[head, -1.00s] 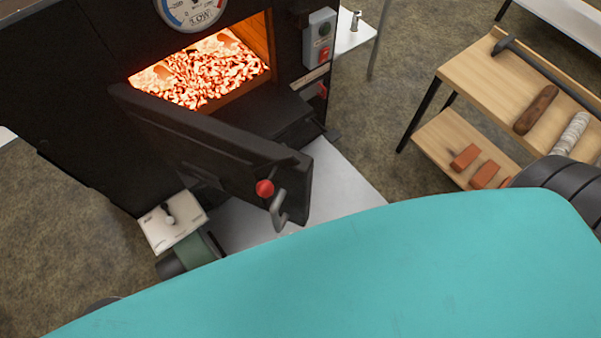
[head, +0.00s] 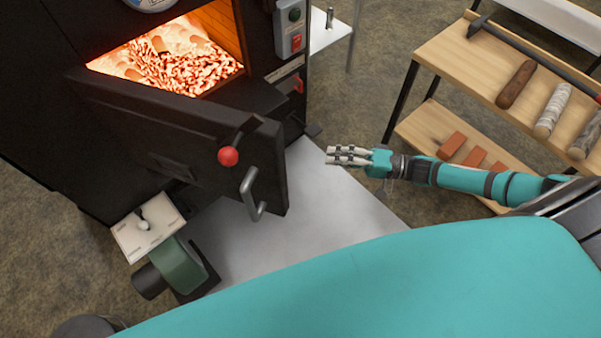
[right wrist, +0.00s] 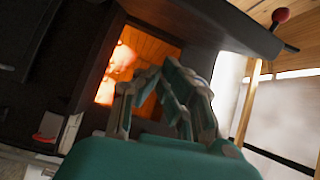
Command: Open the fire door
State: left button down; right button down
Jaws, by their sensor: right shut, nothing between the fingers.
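The black fire door (head: 180,140) stands swung open in the head view, hinged at its left edge, with the glowing firebox (head: 180,55) uncovered behind it. A red ball knob (head: 228,156) and a grey bent handle (head: 251,194) sit near its free right end. My right gripper (head: 330,155) is shut and empty, to the right of the door and apart from it. In the right wrist view its fingers (right wrist: 165,75) show in front of the orange firebox opening (right wrist: 128,65), with the door (right wrist: 215,25) above and a red knob (right wrist: 282,15). My left gripper is not in view.
A wooden shelf stand (head: 440,55) with logs and orange bricks is at the right. A control box (head: 290,28) is on the firebox's right side. A green blower (head: 178,268) and a white switch panel (head: 148,226) are below the door. A grey floor plate (head: 300,220) lies clear.

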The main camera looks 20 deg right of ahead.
jog(key=w+a+r+p, duration=0.1)
jog(key=a+p, duration=0.1)
jog(key=a, duration=0.8)
jog(key=shift+w+a+r+m+g+y, duration=0.2)
jog(key=shift+m+g+y, duration=0.1)
jog(key=shift+m+g, duration=0.1)
